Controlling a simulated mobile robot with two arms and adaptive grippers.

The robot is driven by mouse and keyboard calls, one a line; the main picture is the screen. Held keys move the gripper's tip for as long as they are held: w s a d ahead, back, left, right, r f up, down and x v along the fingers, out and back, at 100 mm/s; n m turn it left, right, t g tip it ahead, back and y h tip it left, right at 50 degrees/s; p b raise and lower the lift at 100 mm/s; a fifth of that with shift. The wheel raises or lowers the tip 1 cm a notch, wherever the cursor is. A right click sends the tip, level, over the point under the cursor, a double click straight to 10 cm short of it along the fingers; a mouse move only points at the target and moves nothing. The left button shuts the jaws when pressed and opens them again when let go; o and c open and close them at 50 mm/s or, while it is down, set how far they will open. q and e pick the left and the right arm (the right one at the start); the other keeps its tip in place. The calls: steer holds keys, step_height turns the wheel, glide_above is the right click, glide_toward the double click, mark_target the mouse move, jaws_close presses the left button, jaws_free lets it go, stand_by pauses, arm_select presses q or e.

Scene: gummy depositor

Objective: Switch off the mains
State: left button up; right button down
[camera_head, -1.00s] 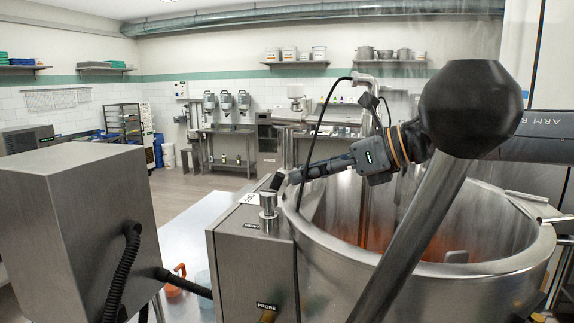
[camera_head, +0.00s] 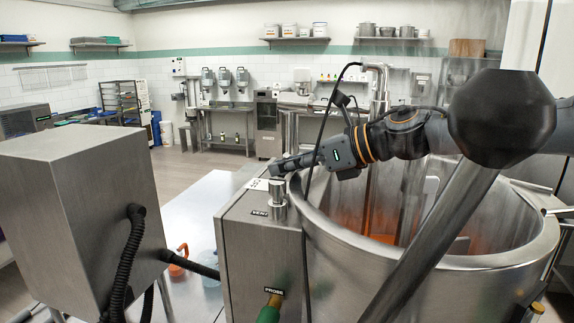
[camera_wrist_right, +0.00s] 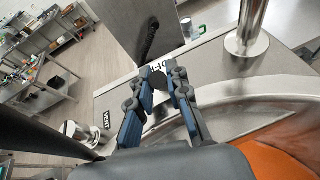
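The mains switch is not clearly identifiable. A small dark block (camera_wrist_right: 157,79), possibly a knob, shows between my right fingertips in the right wrist view, beside a partly hidden white label with dark lettering. My right gripper (camera_wrist_right: 163,72) has its blue-padded fingers apart around the block; whether they touch it I cannot tell. In the head view the right gripper (camera_head: 278,167) reaches left across the kettle rim to the top of a steel housing (camera_head: 262,245). The white label (camera_head: 258,184) lies just beside the fingertips. My left gripper is not in view.
A large steel kettle (camera_head: 400,240) with orange contents stands under my right arm. A steel post (camera_head: 277,195) rises from the housing near the gripper. A steel cabinet (camera_head: 70,220) with black hoses stands at the left. A PROBE label (camera_head: 273,291) sits above a green plug (camera_head: 268,312).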

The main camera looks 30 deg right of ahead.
steer(key=shift+w+a+r+g+h+b, duration=0.1)
steer(key=shift+w+a+g+h+b, duration=0.1)
steer(key=shift+g+h, duration=0.25)
steer(key=shift+w+a+r+g+h+b, duration=0.15)
steer(key=shift+g+h, duration=0.1)
steer(key=shift+g, duration=0.3)
steer(key=shift+w+a+r+g+h, duration=0.1)
steer(key=shift+w+a+g+h, duration=0.15)
steer(key=shift+g+h, duration=0.3)
steer(key=shift+w+a+n+g+h, duration=0.15)
steer(key=shift+w+g+h, duration=0.1)
steer(key=shift+g+h, duration=0.25)
steer(key=shift+w+a+n+g+h, duration=0.15)
steer(key=shift+w+g+h, duration=0.1)
steer(key=shift+g, duration=0.4)
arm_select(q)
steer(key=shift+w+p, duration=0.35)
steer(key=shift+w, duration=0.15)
arm_select(e)
steer(key=shift+w+a+g+h, duration=0.2)
steer(key=shift+w+g+h, duration=0.05)
steer(key=shift+g+h, duration=0.35)
steer(key=shift+w+a+g+h, duration=0.2)
steer(key=shift+g+h, duration=0.3)
steer(key=shift+g, duration=0.2)
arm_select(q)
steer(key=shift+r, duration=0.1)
arm_select(e)
steer(key=c, duration=1.3)
jaws_free()
